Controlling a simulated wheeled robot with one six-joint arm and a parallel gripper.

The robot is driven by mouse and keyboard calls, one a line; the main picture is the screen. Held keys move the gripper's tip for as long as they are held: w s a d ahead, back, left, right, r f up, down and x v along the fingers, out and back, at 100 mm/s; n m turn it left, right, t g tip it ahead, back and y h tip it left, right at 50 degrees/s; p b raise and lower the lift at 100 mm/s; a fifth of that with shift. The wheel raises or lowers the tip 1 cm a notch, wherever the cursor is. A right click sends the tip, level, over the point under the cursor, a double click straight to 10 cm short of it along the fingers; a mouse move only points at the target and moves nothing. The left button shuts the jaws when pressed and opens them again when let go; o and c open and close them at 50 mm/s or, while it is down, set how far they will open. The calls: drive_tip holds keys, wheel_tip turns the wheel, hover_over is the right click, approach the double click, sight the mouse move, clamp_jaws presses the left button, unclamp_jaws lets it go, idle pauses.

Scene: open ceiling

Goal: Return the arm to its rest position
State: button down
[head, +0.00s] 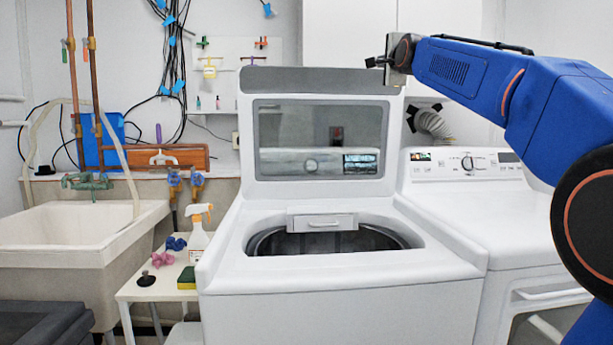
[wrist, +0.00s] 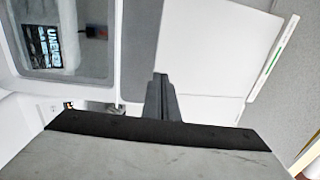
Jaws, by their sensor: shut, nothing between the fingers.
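My blue arm (head: 480,75) reaches in from the right of the head view, bent at the elbow. My gripper (head: 374,62) is at its far end, at the height of the top right corner of the raised washer lid (head: 318,183). Whether it touches the lid cannot be told. In the wrist view my gripper (wrist: 160,80) shows as closed dark fingers, with nothing between them, above a grey block of my wrist. The lid's window (wrist: 58,38) shows at the upper left there.
The open washer (head: 340,300) stands in the middle, its drum visible. A second white machine (head: 470,215) is at the right. White cabinets (head: 348,32) hang behind the gripper. A small table (head: 160,285) with a spray bottle (head: 198,235) and a sink (head: 85,235) are at the left.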

drive_tip(key=s+f+n+g, duration=0.5)
drive_tip(key=s+f, duration=1.2)
drive_tip(key=f, duration=0.5)
drive_tip(key=s+f+n+g, duration=0.5)
drive_tip(key=s+f+n, duration=0.2)
drive_tip(key=s+f, duration=1)
drive_tip(key=s+a+f+n+g, duration=0.1)
drive_tip(key=s+f+n+g, duration=0.4)
drive_tip(key=s+f, duration=1.2)
wheel_tip(320, 180, down, 10)
drive_tip(key=shift+s+r+n, duration=0.1)
drive_tip(key=shift+s+n, duration=0.1)
drive_tip(key=shift+n, duration=0.2)
